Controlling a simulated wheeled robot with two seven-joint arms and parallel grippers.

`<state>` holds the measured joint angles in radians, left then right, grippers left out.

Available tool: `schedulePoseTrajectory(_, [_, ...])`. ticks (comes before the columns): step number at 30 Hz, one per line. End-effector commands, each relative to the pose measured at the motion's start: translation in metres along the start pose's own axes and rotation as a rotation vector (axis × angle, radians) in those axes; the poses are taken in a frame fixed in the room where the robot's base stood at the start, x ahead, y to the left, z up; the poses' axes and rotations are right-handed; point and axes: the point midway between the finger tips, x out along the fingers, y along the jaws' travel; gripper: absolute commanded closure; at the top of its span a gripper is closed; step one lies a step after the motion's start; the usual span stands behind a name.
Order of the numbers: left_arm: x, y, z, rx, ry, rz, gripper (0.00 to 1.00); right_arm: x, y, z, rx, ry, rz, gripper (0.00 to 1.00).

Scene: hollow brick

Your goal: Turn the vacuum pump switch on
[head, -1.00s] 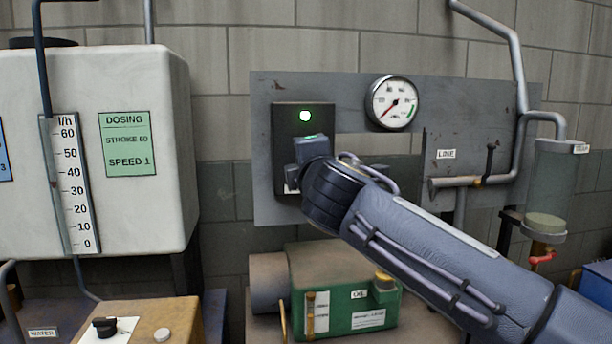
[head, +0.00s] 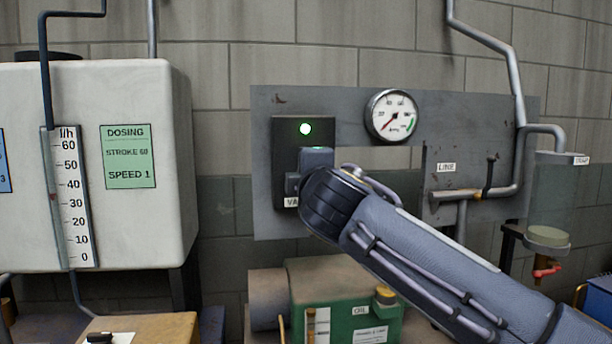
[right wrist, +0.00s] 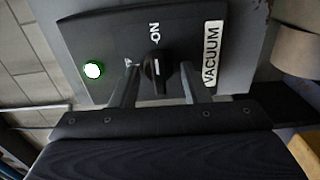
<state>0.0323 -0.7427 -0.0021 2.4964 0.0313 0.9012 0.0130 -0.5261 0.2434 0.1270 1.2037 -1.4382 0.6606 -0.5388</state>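The vacuum pump switch is a black knob (right wrist: 158,72) on a dark switch box (head: 287,133). In the right wrist view its white mark lines up with the word ON; another label beside it is mostly hidden by a finger. A green lamp (head: 305,129) on the box is lit. My right gripper (right wrist: 160,76) is open, with one finger on each side of the knob and gaps visible. In the head view my right gripper (head: 314,166) is in front of the box and hides the knob. My left gripper is out of view.
A round gauge (head: 392,116) is on the grey panel (head: 350,100), its needle at the low left. A pipe with a LINE valve (head: 488,178) is to the right. A green pump (head: 345,318) stands below. A white dosing tank (head: 95,215) is at the left.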

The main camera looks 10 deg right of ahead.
Motion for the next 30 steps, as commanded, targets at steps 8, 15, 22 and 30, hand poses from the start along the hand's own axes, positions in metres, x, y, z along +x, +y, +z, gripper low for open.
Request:
schedulePoseTrajectory(8, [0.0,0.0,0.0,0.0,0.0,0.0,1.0,0.0,0.0,0.0,-0.002,0.0,0.001,0.49])
schedulePoseTrajectory(15, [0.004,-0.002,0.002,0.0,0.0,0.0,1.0,-0.019,0.0,0.0,-0.001,0.003,0.004,0.49])
schedulePoseTrajectory(22, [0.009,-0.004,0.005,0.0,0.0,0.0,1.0,-0.059,0.0,0.0,-0.001,0.003,0.003,0.49])
schedulePoseTrajectory(30, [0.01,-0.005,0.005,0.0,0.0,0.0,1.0,-0.079,0.0,0.0,-0.002,0.0,0.001,0.49])
